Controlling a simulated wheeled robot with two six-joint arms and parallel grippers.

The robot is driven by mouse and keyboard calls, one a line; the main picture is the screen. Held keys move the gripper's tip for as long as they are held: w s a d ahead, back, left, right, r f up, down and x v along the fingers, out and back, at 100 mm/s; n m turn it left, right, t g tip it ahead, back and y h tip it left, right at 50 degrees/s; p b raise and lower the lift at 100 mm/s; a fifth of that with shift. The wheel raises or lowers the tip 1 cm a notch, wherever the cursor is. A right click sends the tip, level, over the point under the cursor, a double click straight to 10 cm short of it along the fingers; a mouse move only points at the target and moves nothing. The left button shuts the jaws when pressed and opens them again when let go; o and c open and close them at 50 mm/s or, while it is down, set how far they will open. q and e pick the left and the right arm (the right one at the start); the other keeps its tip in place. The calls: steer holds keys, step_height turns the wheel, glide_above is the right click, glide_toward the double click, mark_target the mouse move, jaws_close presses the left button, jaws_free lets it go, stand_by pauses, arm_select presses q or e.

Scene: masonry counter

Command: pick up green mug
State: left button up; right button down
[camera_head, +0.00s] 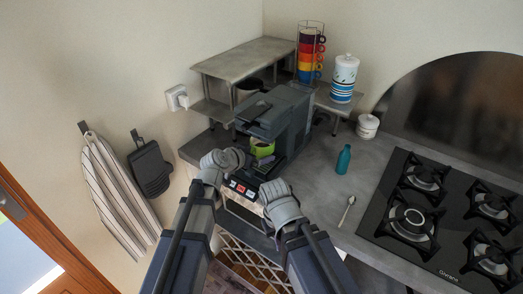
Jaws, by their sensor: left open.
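The green mug (262,149) stands in the bay of the dark grey coffee machine (292,117), above its drip tray. Only part of the mug shows. My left gripper (232,160) is open in front of the machine, close to the left of the mug; I cannot tell if they touch. My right gripper (277,190) is in front of the machine's base, below and right of the mug. Its fingers are too small and hidden to tell whether they are open.
A teal bottle (343,160), a spoon (347,211) and a white jar (367,126) are on the counter (312,172). A gas hob (432,215) is at right. A shelf (243,59), a mug rack (311,52) and a striped canister (344,78) stand behind.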

arm_select(q)
steer(key=shift+x, duration=0.85)
steer(key=shift+s, duration=0.1)
steer(key=shift+c, duration=0.7)
jaws_close()
